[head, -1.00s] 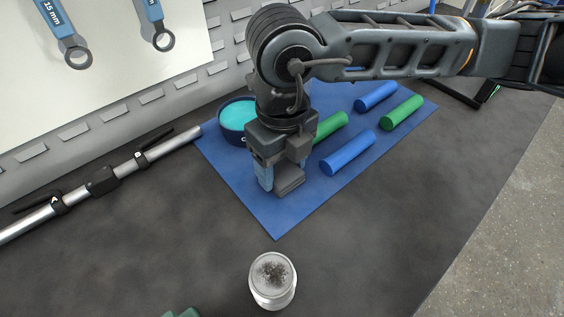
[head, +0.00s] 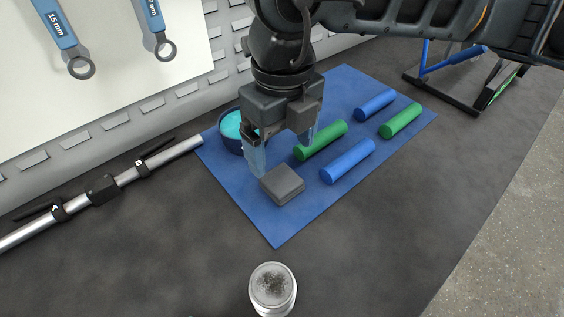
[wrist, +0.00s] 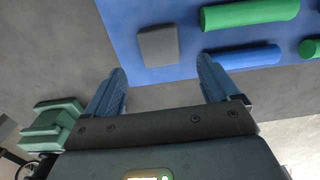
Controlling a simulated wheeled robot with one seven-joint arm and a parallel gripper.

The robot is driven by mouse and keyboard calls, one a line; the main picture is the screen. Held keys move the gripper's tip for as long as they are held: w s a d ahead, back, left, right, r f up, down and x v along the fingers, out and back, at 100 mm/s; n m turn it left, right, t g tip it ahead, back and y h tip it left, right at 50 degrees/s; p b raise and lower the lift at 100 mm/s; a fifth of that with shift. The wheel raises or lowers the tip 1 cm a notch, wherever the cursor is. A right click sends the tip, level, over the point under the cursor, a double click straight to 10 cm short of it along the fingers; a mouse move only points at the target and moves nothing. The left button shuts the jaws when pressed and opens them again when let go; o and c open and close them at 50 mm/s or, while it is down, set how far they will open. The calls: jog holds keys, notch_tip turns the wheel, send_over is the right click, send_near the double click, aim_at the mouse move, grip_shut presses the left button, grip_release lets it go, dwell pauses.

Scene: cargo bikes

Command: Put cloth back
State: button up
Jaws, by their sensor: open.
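A grey folded cloth (head: 282,185), a flat square block in shape, lies on the blue mat (head: 275,226) near its front corner. It also shows in the wrist view (wrist: 158,46), beyond my fingertips. My gripper (head: 284,152) is open, with its two blue fingers apart and nothing between them. It is above and slightly behind the cloth in the head view, clear of it. In the wrist view my gripper (wrist: 160,82) also shows an empty gap between the fingers.
Green and blue rolls (head: 347,161) lie on the mat to the right. A round tin with teal contents (head: 230,125) is at the mat's left edge. A glass jar (head: 272,288) stands in front. A metal pole (head: 130,174) lies left. A green object (wrist: 52,124) shows in the wrist view.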

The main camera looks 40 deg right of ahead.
jog(key=shift+r, duration=2.55)
jog(key=shift+s, duration=0.1)
